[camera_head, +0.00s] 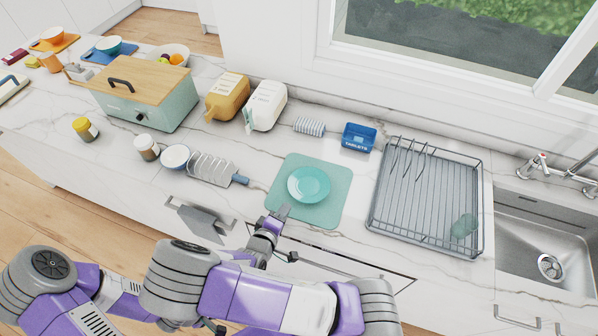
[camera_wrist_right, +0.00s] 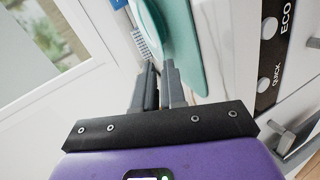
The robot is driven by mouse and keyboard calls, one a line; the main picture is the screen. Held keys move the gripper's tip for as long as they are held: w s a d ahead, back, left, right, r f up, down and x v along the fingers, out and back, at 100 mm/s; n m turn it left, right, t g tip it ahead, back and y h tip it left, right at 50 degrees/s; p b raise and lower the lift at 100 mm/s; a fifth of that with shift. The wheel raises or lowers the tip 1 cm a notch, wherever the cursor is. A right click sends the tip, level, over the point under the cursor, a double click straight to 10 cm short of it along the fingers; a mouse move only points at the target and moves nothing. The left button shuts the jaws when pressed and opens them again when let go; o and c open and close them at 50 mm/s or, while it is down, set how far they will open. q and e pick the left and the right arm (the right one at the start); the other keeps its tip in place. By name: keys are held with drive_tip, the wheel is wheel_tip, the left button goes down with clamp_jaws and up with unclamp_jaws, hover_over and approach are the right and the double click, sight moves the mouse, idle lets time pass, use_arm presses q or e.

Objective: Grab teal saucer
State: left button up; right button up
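The teal saucer (camera_head: 309,184) lies on a pale green mat (camera_head: 334,209) on the marble counter. The saucer also shows from the side in the right wrist view (camera_wrist_right: 151,22), just beyond my fingertips. My right gripper (camera_head: 284,211) is low over the mat's front left corner, near the saucer's near rim. In the wrist view its two fingers (camera_wrist_right: 161,64) stand a narrow gap apart, pointing at the rim. I cannot tell whether they touch it. My left gripper is out of view.
A wire dish rack (camera_head: 425,200) stands right of the mat, with the sink (camera_head: 545,225) beyond. A blue tablets box (camera_head: 359,137) is behind it. A grey rack with plates (camera_head: 212,168), a bowl (camera_head: 175,157) and jars are left. Bare counter lies between mat and rack.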

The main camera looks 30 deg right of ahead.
sight(296, 198)
drive_tip(key=x, duration=0.7)
drive_tip(key=shift+s+d+f, duration=0.1)
drive_tip(key=shift+s+d, duration=0.05)
drive_tip(key=shift+d, duration=0.2)
clamp_jaws()
